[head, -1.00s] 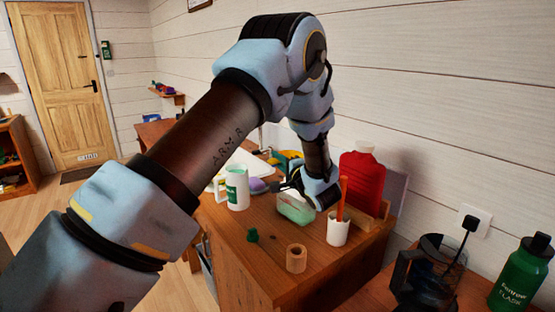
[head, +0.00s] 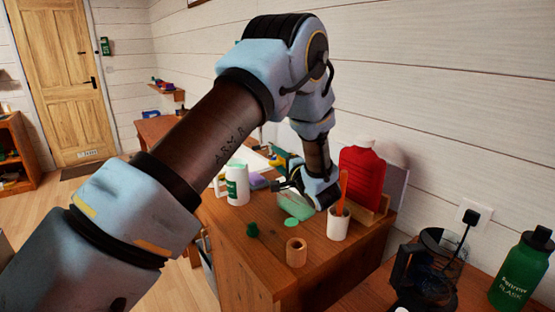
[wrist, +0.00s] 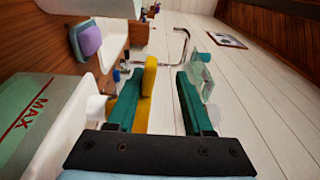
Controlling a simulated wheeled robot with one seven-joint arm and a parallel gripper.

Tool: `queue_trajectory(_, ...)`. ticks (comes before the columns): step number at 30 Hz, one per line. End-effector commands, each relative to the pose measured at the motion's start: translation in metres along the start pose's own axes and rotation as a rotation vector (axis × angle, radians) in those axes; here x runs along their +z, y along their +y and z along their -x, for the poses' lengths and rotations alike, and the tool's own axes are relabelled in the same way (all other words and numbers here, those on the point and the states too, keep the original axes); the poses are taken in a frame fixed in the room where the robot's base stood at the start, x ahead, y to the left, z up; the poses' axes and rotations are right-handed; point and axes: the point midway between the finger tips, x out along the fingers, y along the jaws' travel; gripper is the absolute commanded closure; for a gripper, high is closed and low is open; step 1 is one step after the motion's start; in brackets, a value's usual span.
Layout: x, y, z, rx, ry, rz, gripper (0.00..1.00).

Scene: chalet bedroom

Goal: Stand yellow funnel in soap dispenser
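My gripper (wrist: 158,76) shows two teal fingers spread apart in the wrist view. A yellow piece (wrist: 149,85), likely part of the yellow funnel, shows between them, close against or behind the left finger. A gap separates it from the right finger. A clear bottle-like thing (wrist: 202,75), possibly the soap dispenser, shows just beyond the right finger; its base is hidden. In the head view my wrist hangs low over the back of the wooden desk, and a small yellow and green patch (head: 284,161) shows beside it. I cannot tell funnel from finger there.
The wall stands close behind.

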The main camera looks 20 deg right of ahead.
Motion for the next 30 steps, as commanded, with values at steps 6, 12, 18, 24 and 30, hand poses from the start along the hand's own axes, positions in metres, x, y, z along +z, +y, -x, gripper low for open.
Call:
queue_trajectory(6,-0.001,0.002,0.008,0.001,0.002,0.000,0.49)
queue_trajectory(12,-0.001,0.004,0.043,0.001,0.004,0.001,0.49)
queue_trajectory(18,-0.001,0.003,0.082,0.001,0.003,0.000,0.49)
queue_trajectory(24,0.000,0.002,0.104,0.000,0.001,0.000,0.49)
queue_trajectory(30,0.000,0.001,0.109,0.001,0.001,0.000,0.49)
